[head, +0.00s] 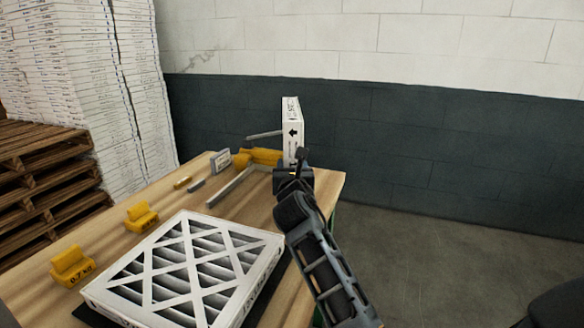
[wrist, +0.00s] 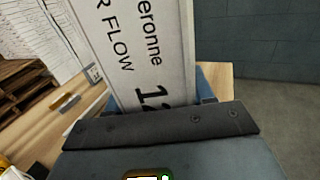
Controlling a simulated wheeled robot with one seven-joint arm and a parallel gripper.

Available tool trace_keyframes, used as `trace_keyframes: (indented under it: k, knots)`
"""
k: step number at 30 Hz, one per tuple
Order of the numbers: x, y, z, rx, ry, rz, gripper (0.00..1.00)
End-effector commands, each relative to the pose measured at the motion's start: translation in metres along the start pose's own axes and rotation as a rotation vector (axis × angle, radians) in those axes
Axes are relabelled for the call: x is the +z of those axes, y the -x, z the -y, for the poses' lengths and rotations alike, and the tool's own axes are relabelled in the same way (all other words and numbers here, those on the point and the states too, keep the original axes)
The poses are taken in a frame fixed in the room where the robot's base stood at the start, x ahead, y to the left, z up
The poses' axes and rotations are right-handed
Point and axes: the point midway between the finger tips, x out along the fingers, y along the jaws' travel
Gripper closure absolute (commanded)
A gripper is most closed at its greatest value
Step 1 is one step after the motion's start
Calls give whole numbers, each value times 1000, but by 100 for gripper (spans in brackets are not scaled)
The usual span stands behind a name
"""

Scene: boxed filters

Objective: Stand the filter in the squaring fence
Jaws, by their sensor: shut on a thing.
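A thin white filter (head: 292,118) with a black arrow on its edge is on end at the far right of the table. My gripper (head: 294,168) is shut on its lower part. The wrist view shows its printed white face (wrist: 140,50) rising from the jaws (wrist: 165,112), tilted in that picture. What looks like the squaring fence, a yellow block (head: 258,157) with grey rails (head: 230,187), is just left of the held filter. My gripper hides the filter's lower end, so I cannot tell whether it touches the table or fence.
A large filter with a lattice face (head: 185,265) lies flat on a dark mat at the table's front. Yellow weights (head: 72,266) (head: 141,217) and a small grey sign (head: 221,162) stand along the left. A wall is behind; open floor (head: 450,230) is right.

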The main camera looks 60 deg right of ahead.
Motion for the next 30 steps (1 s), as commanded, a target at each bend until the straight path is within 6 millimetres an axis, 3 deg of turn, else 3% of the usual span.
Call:
trace_keyframes:
  k: [2, 3, 11, 20, 26, 30]
  knots:
    - [-2, 0, 0, 0, 0, 0, 82]
    - [-3, 0, 0, 0, 0, -1, 47]
    - [-2, 0, 0, 0, 0, 0, 22]
    - [2, 0, 0, 0, -1, 1, 22]
    - [-1, 28, -1, 2, -2, -2, 22]
    - [-2, 58, -1, 3, -1, -2, 22]
